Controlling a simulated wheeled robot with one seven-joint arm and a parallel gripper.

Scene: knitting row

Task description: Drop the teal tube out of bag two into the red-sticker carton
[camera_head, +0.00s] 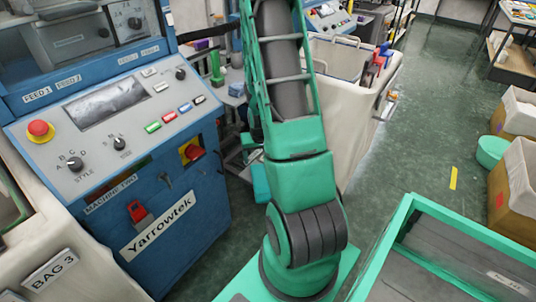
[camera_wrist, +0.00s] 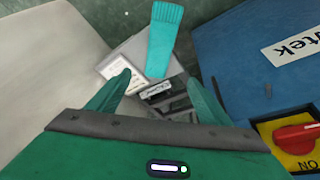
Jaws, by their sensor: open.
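The teal tube (camera_wrist: 165,38) shows in the wrist view as a flat knitted strip with a ribbed upper end. Its narrower end lies between the fingertips in the picture, over a grey, labelled surface; I cannot tell what it rests on. My gripper (camera_wrist: 159,79) is open, one finger to each side of that end, with nothing in its grasp. In the head view my arm hides the gripper, and no bag label reading two shows. The red-sticker carton (camera_head: 516,190) stands on the floor at the right, brown with a pale liner and a red sticker (camera_head: 499,201).
The blue machine two (camera_head: 185,195) stands left of my arm, with bag 3 (camera_head: 90,275) at lower left. A cream bag (camera_head: 350,140) stands behind my arm. Another carton (camera_head: 522,112) and a teal bucket (camera_head: 490,152) are near the red-sticker carton. Green floor (camera_head: 420,130) is open between.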

